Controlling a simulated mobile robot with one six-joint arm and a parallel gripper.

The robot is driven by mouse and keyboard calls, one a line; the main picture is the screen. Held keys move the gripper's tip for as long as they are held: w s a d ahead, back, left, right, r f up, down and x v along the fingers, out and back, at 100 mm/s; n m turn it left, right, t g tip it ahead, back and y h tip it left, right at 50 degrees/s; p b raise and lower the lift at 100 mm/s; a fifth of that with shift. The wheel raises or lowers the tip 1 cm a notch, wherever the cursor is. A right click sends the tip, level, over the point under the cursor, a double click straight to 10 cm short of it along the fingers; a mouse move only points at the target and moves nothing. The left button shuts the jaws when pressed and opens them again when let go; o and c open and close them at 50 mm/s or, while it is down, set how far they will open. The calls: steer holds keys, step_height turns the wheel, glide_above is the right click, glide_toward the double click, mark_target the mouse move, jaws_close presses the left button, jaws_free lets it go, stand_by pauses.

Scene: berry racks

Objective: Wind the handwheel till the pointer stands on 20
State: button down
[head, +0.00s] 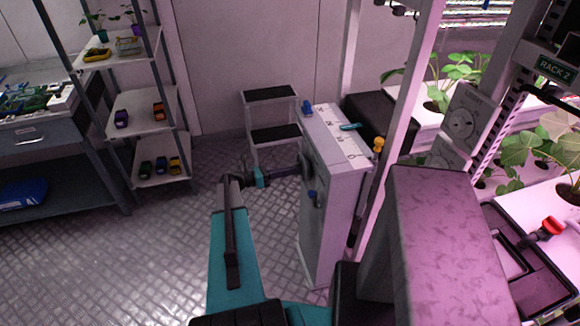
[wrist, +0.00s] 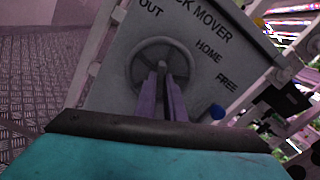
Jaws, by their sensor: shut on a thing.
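The rack mover cabinet (head: 325,225) stands right of centre in the head view. Its grey handwheel (wrist: 135,68) is on the labelled face in the wrist view, with OUT, HOME and FREE printed nearby. My gripper (wrist: 164,78) reaches the wheel with its fingers closed on the handle (wrist: 162,64). In the head view my gripper (head: 298,170) meets the cabinet's left face, and the wheel is mostly hidden. A teal pointer (head: 350,126) lies across the numbered scale on the cabinet's top. The scale figures are too small to read surely, so I cannot tell its number.
A blue knob (wrist: 217,112) sits at the wheel's lower right in the wrist view. A step stool (head: 271,94) stands behind the cabinet. Shelves (head: 150,100) with small cars are at the left. Plant racks (head: 550,215) crowd the right. The metal floor at left is clear.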

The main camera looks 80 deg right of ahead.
steer(key=n+p, duration=0.3)
steer(key=n, duration=0.1)
steer(key=shift+n, duration=0.4)
steer(key=shift+f, duration=0.1)
steer(key=shift+a, duration=0.1)
steer(key=c, duration=1.8)
jaws_free()
steer(key=shift+c, duration=0.2)
steer(key=b+v, duration=0.4)
steer(key=v, duration=0.9)
steer(key=shift+w, duration=0.35)
steer(key=shift+a, duration=0.1)
